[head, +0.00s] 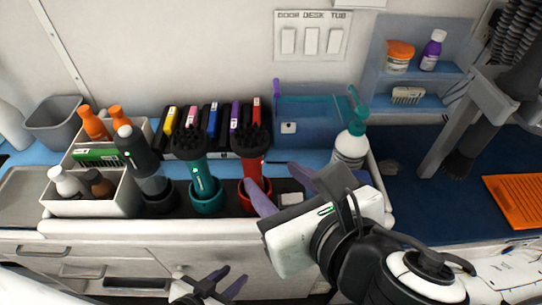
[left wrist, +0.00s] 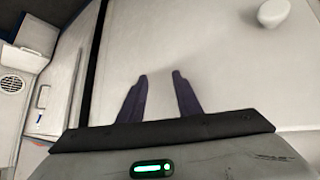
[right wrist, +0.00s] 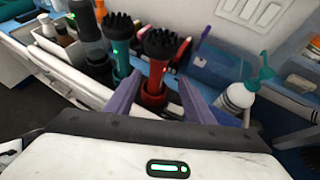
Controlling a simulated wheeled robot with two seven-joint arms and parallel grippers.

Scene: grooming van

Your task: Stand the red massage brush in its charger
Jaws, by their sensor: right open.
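The red massage brush (head: 251,148) stands upright with its dark bristle head up and its lower end inside the red charger cup (head: 246,202) on the counter. It also shows in the right wrist view (right wrist: 157,72), above the red cup (right wrist: 153,98). My right gripper (head: 274,180) is open in front of the brush. In the right wrist view my right gripper (right wrist: 160,80) has its fingers apart, with the brush seen between them and no visible hold. My left gripper (head: 222,280) is open and empty, low in front of the cabinet; its spread fingers show in the left wrist view (left wrist: 160,78).
A teal brush (head: 201,160) in a teal cup and a dark clipper-like tool (head: 137,150) in a black cup stand to the left. A white pump bottle (head: 351,146) stands to the right. A white bottle caddy (head: 110,203) is at far left.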

